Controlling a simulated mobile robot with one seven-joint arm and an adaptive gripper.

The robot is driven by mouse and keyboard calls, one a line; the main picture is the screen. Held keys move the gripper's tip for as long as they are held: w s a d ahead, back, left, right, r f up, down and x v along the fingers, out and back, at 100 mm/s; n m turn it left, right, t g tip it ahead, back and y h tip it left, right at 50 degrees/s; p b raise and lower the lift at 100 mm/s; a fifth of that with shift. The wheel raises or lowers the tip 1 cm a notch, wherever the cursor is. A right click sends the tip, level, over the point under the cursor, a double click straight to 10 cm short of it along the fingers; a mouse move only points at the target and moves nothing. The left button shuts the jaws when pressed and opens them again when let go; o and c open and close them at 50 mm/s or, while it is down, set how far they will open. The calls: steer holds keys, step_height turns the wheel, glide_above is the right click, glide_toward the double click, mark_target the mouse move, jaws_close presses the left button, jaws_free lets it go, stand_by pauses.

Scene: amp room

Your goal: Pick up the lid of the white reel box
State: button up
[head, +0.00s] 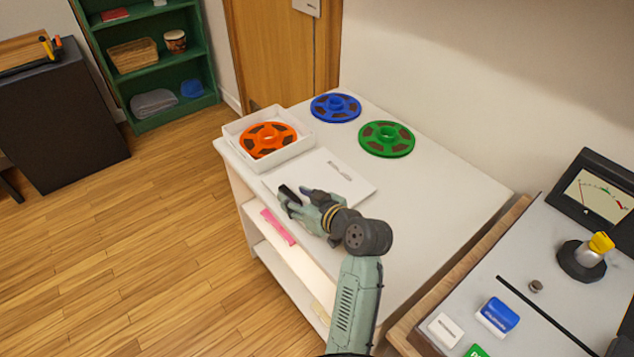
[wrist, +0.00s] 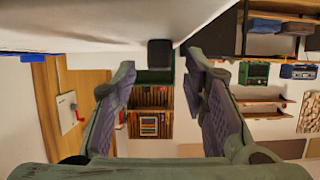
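The white reel box (head: 227,131) stands open at the far left corner of the white table, with an orange reel (head: 268,138) inside. Its flat white lid (head: 357,187), with a small dark print on top, lies on the table just in front of the box. My gripper (head: 294,194) is at the lid's near left side, partly covering it; I cannot tell whether it touches. In the wrist view, which is upside down, the two fingers (wrist: 162,82) are apart with nothing between them. A pale surface lies beside them at the top.
A blue reel (head: 336,107) and a green reel (head: 386,139) lie on the table (head: 440,185) beyond the lid. A pink item (head: 278,227) is on a shelf below. A console (head: 560,270) stands at the right. The table's right half is mostly clear.

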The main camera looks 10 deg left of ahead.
steer(key=shift+w+a+f, duration=0.25)
steer(key=shift+w+a, duration=0.05)
steer(key=shift+a, duration=0.05)
steer(key=shift+c, duration=0.6)
jaws_close()
